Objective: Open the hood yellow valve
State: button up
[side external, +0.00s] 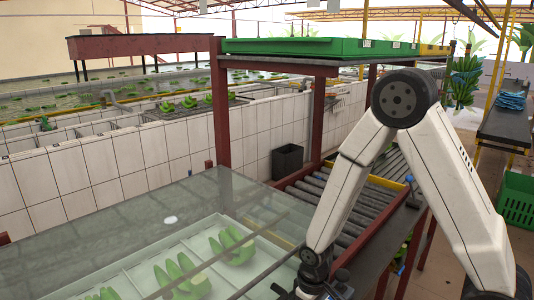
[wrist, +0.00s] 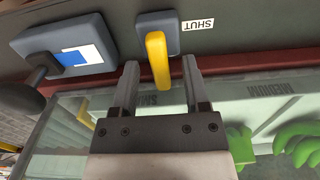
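The yellow valve handle (wrist: 157,62) shows in the wrist view, on a small grey block (wrist: 158,24) fixed to a dark panel. A "SHUT" label (wrist: 198,25) is beside the block. My gripper (wrist: 160,66) is open, with one finger on each side of the handle and gaps visible between; I see no contact. In the side external view my gripper (side external: 314,284) is at the bottom edge, partly cut off. I cannot make out the valve handle there.
A grey box (wrist: 82,38) with a blue and white label and a dark knob (wrist: 28,98) sits left of the valve. Below is a clear hood (side external: 130,235) over a tray with green bananas (side external: 232,244). A roller conveyor (side external: 335,205) is behind my arm.

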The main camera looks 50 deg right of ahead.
jog(key=shift+r, duration=0.15)
jog(key=shift+r, duration=3.75)
jog(key=shift+s+d+r+t, duration=0.25)
jog(key=shift+s+r+t, duration=0.15)
jog(key=shift+r, duration=0.2)
jog(key=shift+s+d+r+t, duration=0.25)
jog(key=shift+r+t, duration=0.2)
jog(key=shift+r, duration=0.15)
jog(key=shift+s+d+r+t, duration=0.25)
jog(key=shift+s+r+t, duration=0.15)
jog(key=shift+r, duration=0.2)
